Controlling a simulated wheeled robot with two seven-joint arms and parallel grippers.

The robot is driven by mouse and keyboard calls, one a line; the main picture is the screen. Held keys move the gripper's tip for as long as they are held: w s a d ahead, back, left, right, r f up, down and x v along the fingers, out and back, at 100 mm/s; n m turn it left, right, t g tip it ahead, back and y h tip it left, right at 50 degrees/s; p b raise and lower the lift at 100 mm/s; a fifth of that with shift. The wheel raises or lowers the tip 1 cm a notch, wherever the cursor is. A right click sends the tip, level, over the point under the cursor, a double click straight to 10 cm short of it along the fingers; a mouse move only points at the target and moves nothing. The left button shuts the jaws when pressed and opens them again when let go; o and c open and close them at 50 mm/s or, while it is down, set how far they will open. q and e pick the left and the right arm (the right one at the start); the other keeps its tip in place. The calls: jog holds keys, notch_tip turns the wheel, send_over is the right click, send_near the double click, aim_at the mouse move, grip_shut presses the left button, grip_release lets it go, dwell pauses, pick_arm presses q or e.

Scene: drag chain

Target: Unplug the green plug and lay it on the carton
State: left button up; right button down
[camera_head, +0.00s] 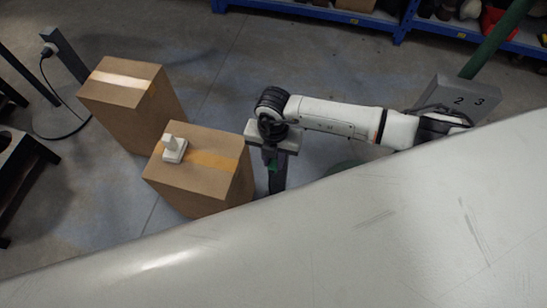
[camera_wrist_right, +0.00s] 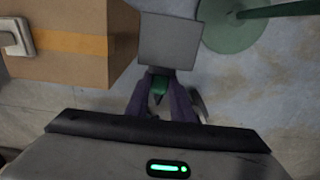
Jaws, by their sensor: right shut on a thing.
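The green plug (camera_wrist_right: 158,86) shows in the right wrist view between the fingers of my right gripper (camera_wrist_right: 160,94), which is shut on it. The plug is beside a grey box (camera_wrist_right: 172,40); whether it is seated in it is not clear. In the head view my right gripper (camera_head: 272,162) points down at a grey post (camera_head: 279,180), with a bit of green showing. The carton with orange tape (camera_head: 208,198) stands just left of the gripper. My left gripper is out of view.
A small white fitting (camera_head: 175,149) sits on that carton's top, left of centre; bare top remains around it. A second carton (camera_head: 125,98) stands behind left. A dark post with a black plug (camera_head: 48,50) is far left. A grey box marked 2 3 (camera_head: 457,96) stands right.

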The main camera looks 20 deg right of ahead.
aim_at(270, 174)
jog(key=shift+s+a+p, duration=0.4)
jog(key=shift+s+a, duration=0.1)
jog(key=shift+s, duration=0.2)
jog(key=shift+s+a, duration=0.2)
jog(key=shift+s, duration=0.1)
jog(key=shift+s+a+p, duration=0.15)
jog(key=shift+s+p, duration=0.1)
jog(key=shift+p, duration=0.1)
jog(key=shift+s+a, duration=0.1)
jog(key=shift+s+a+p, duration=0.55)
jog(key=shift+s+a, duration=0.1)
jog(key=shift+s, duration=0.35)
jog(key=shift+s+a+p, duration=0.55)
jog(key=shift+s+a, duration=0.1)
jog(key=shift+s, duration=0.35)
